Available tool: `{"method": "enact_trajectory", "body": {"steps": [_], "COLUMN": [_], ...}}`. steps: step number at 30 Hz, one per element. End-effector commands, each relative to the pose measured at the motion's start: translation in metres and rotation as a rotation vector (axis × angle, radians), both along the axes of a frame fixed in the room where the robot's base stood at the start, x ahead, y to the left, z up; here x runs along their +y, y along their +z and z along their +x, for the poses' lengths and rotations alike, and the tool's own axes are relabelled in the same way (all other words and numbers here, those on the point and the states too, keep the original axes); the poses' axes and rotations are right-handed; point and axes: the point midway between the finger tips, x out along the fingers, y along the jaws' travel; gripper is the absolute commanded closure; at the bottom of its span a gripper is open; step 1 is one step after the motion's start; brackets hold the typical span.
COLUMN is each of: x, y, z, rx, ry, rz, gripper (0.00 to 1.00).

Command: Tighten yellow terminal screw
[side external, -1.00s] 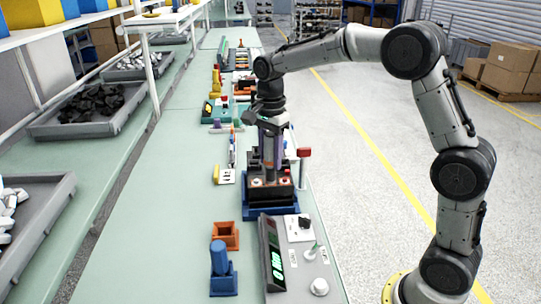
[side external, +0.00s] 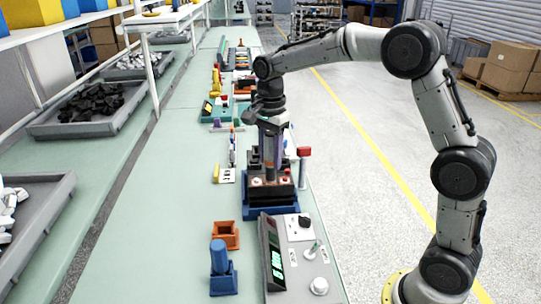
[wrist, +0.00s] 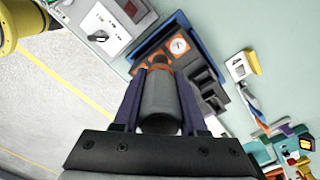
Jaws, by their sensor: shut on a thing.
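My gripper (side external: 271,150) points down over the dark breaker block (side external: 282,194), which sits in a blue base (side external: 270,212). In the wrist view, my gripper's purple fingers (wrist: 159,105) are shut on a grey cylindrical tool (wrist: 160,100), like a screwdriver handle. The tool's far end is over the block's orange-brown top, which also shows in the wrist view beside a round white dial (wrist: 179,45). Whether the tip touches a screw cannot be told. I cannot make out a yellow terminal screw; the tool and fingers cover part of the block's top.
A grey test box (side external: 300,255) with a green display stands in front of the block. An orange square holder (side external: 225,236) and a blue stand (side external: 222,275) are at its left. A red-topped post (side external: 304,153) rises close at the right. Small parts line the bench behind.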

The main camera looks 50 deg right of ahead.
Motion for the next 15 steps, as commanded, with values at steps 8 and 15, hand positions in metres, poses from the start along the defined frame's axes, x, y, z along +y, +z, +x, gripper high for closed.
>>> {"method": "enact_trajectory", "body": {"steps": [8,15], "x": [0.0000,0.0000], "y": [0.0010,0.0068], "z": [0.0002,0.0005], "rx": [-0.002,-0.003], "ry": [0.000,0.000], "rz": [0.000,0.000], "gripper": [1.00,1.00]}}
